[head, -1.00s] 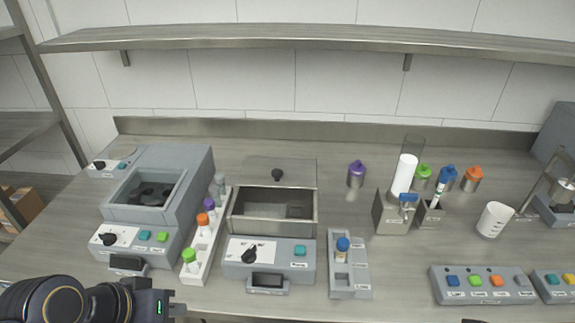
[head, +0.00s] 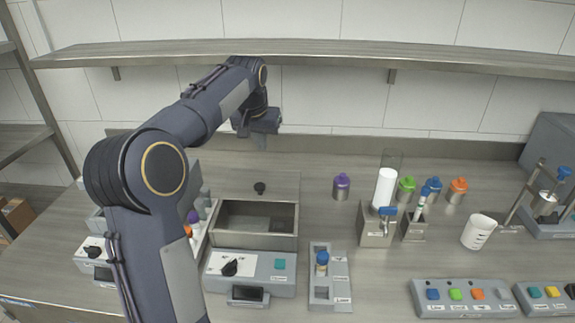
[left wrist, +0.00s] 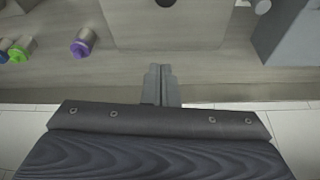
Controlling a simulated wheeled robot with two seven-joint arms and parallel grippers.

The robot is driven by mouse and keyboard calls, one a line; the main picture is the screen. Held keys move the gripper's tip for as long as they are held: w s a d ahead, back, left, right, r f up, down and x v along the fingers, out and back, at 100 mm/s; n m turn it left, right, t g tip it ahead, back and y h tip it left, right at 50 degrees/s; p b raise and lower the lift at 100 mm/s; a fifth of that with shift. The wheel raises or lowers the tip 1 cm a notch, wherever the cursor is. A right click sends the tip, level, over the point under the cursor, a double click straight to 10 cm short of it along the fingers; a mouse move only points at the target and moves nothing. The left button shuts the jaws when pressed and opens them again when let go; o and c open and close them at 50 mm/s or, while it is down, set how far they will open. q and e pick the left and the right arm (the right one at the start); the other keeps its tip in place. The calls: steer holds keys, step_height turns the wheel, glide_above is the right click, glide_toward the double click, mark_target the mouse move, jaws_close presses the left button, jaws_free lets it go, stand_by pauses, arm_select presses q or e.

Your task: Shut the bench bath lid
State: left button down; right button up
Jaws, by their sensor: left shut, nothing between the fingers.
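The bench bath (head: 250,272) is a grey unit with a steel basin, and its opening is uncovered. Its steel lid (head: 283,187) with a dark round knob (head: 259,188) is open, behind the basin. I cannot tell its exact angle. In the left wrist view the lid (left wrist: 160,28) is a plain plate beyond the fingertips, with the knob (left wrist: 166,3) at the top edge. My left gripper (head: 262,142) is shut and empty, behind and above the lid near the back wall. Its fingers (left wrist: 161,72) are together, apart from the lid. My right gripper is not in view.
A shelf (head: 330,58) runs along the wall close to my left arm. A purple-capped bottle (head: 341,187) stands right of the lid. My arm partly hides a tube rack and another grey unit (head: 95,247) on the left. A small rack (head: 330,290) stands right of the bath.

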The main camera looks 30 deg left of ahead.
arm_select(q)
glide_above(265, 182)
steer(key=f, duration=0.9)
steer(key=shift+w, duration=0.3)
steer(key=shift+s+f, duration=0.15)
steer(key=shift+s, duration=0.2)
steer(key=s, duration=0.1)
steer(key=s+d, duration=0.1)
steer(key=shift+s+d+f, duration=0.1)
steer(key=shift+s+f, duration=0.05)
steer(key=shift+s, duration=0.2)
steer(key=shift+s+f, duration=0.1)
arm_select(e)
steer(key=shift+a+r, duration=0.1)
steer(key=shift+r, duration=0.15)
arm_select(q)
steer(key=shift+s, duration=0.1)
steer(key=s+d+b, duration=0.3)
steer(key=s+d, duration=0.3)
steer(key=s, duration=0.4)
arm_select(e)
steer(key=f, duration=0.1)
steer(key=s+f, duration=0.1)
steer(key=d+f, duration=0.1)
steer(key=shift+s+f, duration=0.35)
